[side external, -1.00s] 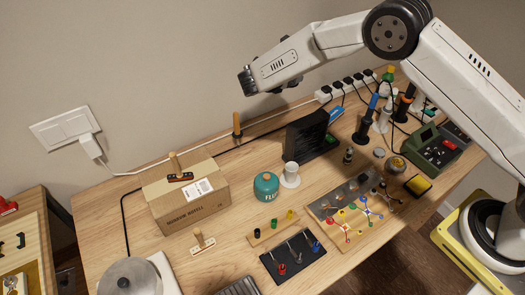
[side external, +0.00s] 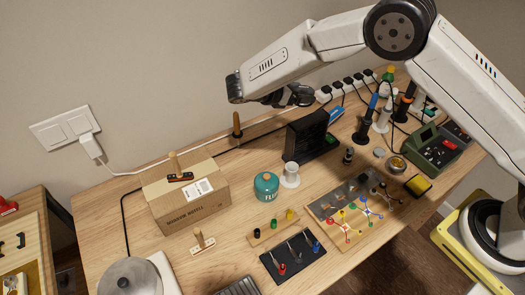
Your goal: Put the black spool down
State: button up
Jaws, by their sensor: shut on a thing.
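My gripper (side external: 301,95) is a dark shape below my forearm, in the air above the back of the table, near the power strip. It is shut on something. The black spool in it blends with the dark fingers and I cannot make out its outline. Below on the table, a wooden strip (side external: 272,230) carries small black (side external: 256,233), green (side external: 273,224) and yellow (side external: 290,214) pieces. In front of it, a black tray (side external: 270,262) holds upright posts, with a red piece (side external: 282,269) and a blue piece (side external: 316,246).
A cardboard box (side external: 185,205), a teal flux can (side external: 266,186), a white cup (side external: 290,171) and a black upright case (side external: 305,136) stand on the table (side external: 130,225). A wooden board with coloured wires (side external: 345,228) lies at the right. A wooden handle (side external: 237,124) stands at the back.

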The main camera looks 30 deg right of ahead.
jog(key=s+a+f+m+g+y, duration=0.1)
jog(key=s+a+m+g+y, duration=0.4)
jog(key=s, duration=0.3)
jog(key=s+a+f+m+g+y, duration=0.1)
jog(key=s+a+m+g+y, duration=0.2)
jog(key=s+a+m+g, duration=0.5)
jog(key=s+a+r+m+t+y, duration=0.35)
jog(key=s+a+m+y, duration=0.25)
jog(key=m+y, duration=0.2)
jog(key=s+a+r+m+t+y, duration=0.3)
jog(key=s+a+r+m+y, duration=0.1)
jog(key=s+a+m+y, duration=0.35)
notch_tip(320, 180, down, 16)
jog(key=w+y, duration=0.1)
jog(key=w, duration=0.1)
jog(key=shift+d, duration=0.4)
jog(key=shift+r, duration=0.1)
